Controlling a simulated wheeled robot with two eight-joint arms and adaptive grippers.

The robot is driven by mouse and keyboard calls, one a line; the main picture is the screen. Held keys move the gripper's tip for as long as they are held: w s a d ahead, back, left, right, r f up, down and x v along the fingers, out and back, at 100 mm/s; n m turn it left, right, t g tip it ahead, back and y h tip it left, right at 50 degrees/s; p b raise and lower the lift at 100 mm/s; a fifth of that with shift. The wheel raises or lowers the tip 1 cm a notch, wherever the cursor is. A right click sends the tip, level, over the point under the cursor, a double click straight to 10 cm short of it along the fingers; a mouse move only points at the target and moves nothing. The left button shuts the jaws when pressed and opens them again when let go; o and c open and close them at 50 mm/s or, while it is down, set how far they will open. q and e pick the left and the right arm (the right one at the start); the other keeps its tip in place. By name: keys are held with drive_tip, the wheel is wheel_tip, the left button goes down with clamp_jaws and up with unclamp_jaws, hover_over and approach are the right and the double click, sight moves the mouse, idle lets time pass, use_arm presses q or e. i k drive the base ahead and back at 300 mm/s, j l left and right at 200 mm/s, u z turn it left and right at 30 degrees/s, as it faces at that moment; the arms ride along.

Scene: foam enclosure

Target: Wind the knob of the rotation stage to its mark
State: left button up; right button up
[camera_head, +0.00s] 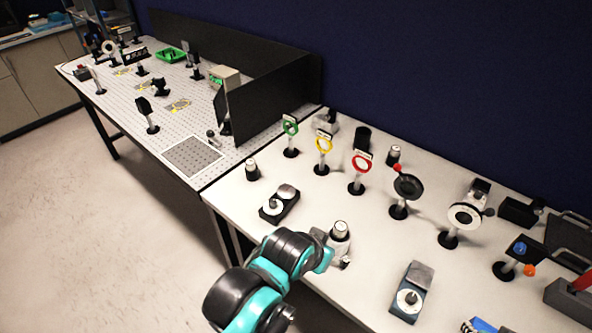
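The white bench carries a low stage (409,298) with a blue-and-dark base, a round dial and a grey block, at the lower right. Another low black stage (280,203) with silver round parts lies to the left. A white ring mount (464,215) with a side knob stands on a post further right. I cannot tell for certain which is the rotation stage, and no mark is legible. My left arm (270,275) reaches in from the bottom; its end is beside a silver-topped cylinder (340,232). Whether they touch, and the finger opening, is unclear. My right gripper is out of view.
Green (290,129), yellow (324,144) and red (362,163) rings on posts stand at the back. A dark round mount (407,187) stands beside them. A perforated table (150,80) is at the left.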

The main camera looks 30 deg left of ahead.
sight(272, 202)
drive_tip(key=j+u, duration=0.1)
drive_tip(key=u, duration=1.2)
